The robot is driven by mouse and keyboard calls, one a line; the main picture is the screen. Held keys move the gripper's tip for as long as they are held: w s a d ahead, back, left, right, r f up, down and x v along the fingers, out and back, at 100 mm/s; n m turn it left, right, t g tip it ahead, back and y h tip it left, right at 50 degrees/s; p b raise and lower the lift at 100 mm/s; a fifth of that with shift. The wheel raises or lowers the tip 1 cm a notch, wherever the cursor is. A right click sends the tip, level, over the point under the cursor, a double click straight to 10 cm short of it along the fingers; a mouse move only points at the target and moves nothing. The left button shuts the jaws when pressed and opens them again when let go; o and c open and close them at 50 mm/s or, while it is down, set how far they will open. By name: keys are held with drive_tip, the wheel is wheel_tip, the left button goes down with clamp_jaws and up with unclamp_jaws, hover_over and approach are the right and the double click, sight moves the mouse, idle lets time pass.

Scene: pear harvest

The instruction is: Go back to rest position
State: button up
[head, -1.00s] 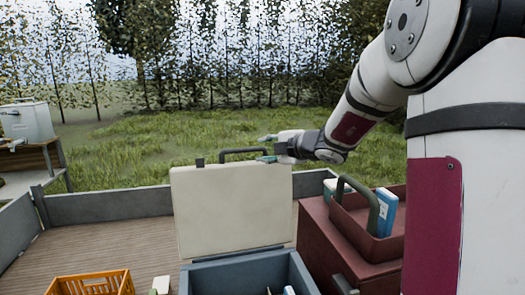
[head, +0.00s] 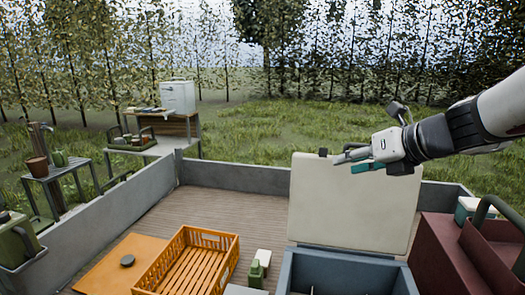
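My gripper (head: 346,162) is at right of centre, level with the top of the raised pale lid (head: 345,205). It points left, its two fingers apart, with nothing between them. One fingertip is grey and the other has a teal pad. My arm reaches in from the right edge. The lid belongs to a blue-grey box (head: 350,272) at the bottom of the view, and the gripper appears in front of or above the lid's upper edge. I cannot tell the exact gap.
An orange crate (head: 228,272) and a green bottle-like item (head: 256,275) are left of the box. A dark red chest (head: 460,262) is at right. Low grey walls (head: 235,172) edge the wooden deck (head: 215,212), whose middle is clear. Tables stand beyond at left.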

drive_tip(key=s+a+f+n+g+h, duration=0.1)
drive_tip(key=s+a+n+g, duration=0.15)
drive_tip(key=s+n, duration=0.55)
drive_tip(key=s+a+f+n+g, duration=0.1)
drive_tip(key=s+a+f+n, duration=0.15)
drive_tip(key=s+n, duration=0.5)
drive_tip(key=s+d+f+n+h, duration=0.1)
drive_tip(key=s+d+n+h, duration=0.1)
drive_tip(key=s+n, duration=0.3)
drive_tip(key=s+d+f+n+h, duration=0.1)
drive_tip(key=s+n, duration=0.4)
drive_tip(key=n, duration=0.8)
drive_tip(key=shift+s+d+g+h, duration=0.45)
drive_tip(key=shift+d+h, duration=0.35)
drive_tip(key=shift+h, duration=0.1)
